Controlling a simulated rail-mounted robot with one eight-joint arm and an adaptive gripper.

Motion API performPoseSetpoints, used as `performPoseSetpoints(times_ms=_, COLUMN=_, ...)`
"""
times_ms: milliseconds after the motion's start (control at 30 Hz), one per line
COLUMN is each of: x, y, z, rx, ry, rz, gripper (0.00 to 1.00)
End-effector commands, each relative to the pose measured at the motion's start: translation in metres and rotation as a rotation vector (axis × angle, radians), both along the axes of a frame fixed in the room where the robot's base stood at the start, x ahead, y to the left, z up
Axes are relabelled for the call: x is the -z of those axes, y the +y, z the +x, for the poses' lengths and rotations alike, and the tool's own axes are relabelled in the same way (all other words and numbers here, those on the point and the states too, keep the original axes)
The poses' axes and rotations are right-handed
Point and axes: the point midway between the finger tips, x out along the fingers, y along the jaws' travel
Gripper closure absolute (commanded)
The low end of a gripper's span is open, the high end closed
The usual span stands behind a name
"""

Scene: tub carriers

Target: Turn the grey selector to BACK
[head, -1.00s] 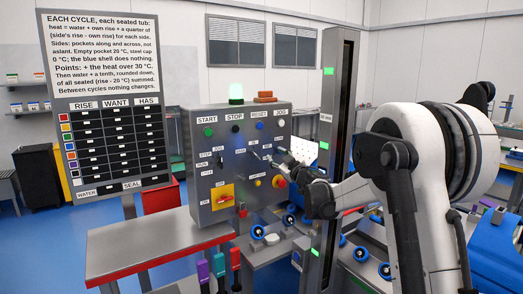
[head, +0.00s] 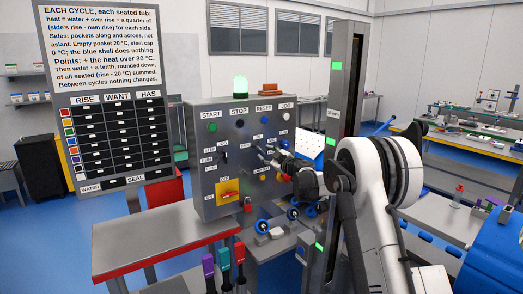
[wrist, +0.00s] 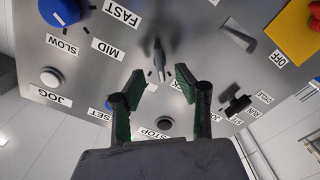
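The grey selector (wrist: 158,50) is a metal lever on the face of the control panel (wrist: 100,75). In the wrist view, which shows the panel upside down, its free end points down toward my gripper (wrist: 160,78). My gripper is open, its dark green fingers on either side of the lever's end; I cannot tell whether either touches it. A label partly hidden by the right finger ends in what looks like CK (wrist: 184,87). In the head view my gripper (head: 272,155) is at the middle of the panel (head: 210,205), and the arm's end partly covers the labels there.
Near it are a black selector (wrist: 237,104), another grey lever (wrist: 238,34), a blue knob (wrist: 60,10) and a white JOG button (wrist: 51,77). A yellow plate with a red switch (head: 228,190) is lower on the panel. A dark post (head: 343,100) stands right of the panel.

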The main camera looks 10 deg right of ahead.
Motion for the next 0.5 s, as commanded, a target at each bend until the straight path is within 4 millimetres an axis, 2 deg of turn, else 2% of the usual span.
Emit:
performPoseSetpoints(times_ms=200, x=-0.001, y=0.011, z=0.025, rx=-0.001, ry=0.0, rz=0.0, gripper=0.68)
performPoseSetpoints(times_ms=500, x=0.0, y=0.015, z=0.036, rx=0.0, ry=0.0, rz=0.0, gripper=0.68)
